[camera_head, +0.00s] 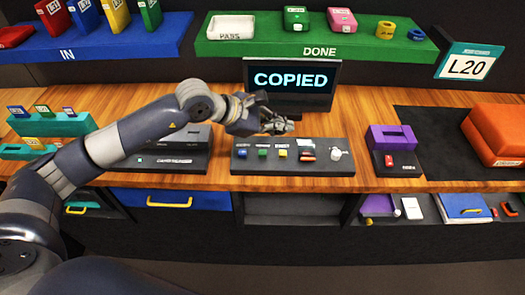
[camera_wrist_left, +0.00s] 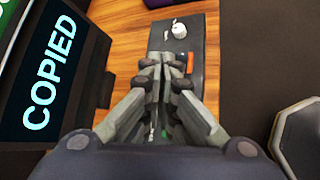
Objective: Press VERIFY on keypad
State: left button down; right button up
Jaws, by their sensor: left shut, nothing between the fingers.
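The keypad (camera_head: 290,170) is a dark panel on the wooden counter, below the monitor. It carries a row of small buttons: a blue button (camera_head: 241,154), a green button (camera_head: 263,153), a yellow button (camera_head: 283,154) and a red button (camera_head: 308,155), with a white ball (camera_head: 336,155) at the right end. Their labels are too small to read, so I cannot tell which is VERIFY. My left gripper (camera_head: 284,127) is shut and empty, above the panel's far edge. In the left wrist view its fingers (camera_wrist_left: 161,66) cover most of the buttons; the white ball (camera_wrist_left: 180,30) shows beyond them.
A monitor (camera_head: 291,82) reading COPIED stands close behind my left gripper. A dark device (camera_head: 165,160) lies left of the keypad. A purple holder (camera_head: 390,138) and an orange box (camera_head: 497,133) are on the right. Bare counter separates keypad and device.

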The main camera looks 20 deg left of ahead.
pick_arm(q)
jog(key=a, duration=0.1)
jog(key=w+a+y, duration=0.1)
jog(key=a, duration=0.1)
jog(key=a+y, duration=0.1)
jog(key=shift+w+a+f+m, duration=0.25)
jog(key=shift+a+f+m, duration=0.05)
jog(key=shift+a, duration=0.05)
jog(key=b, duration=0.3)
send_over(264, 155)
notch_tip(264, 155, down, 8)
jog(key=shift+r, duration=0.15)
jog(key=shift+w+f+b, duration=0.1)
jog(key=shift+f+b, duration=0.5)
jog(key=shift+b, duration=0.2)
dwell(0.6)
jog(key=shift+f+b, duration=0.4)
jog(key=shift+b, duration=0.3)
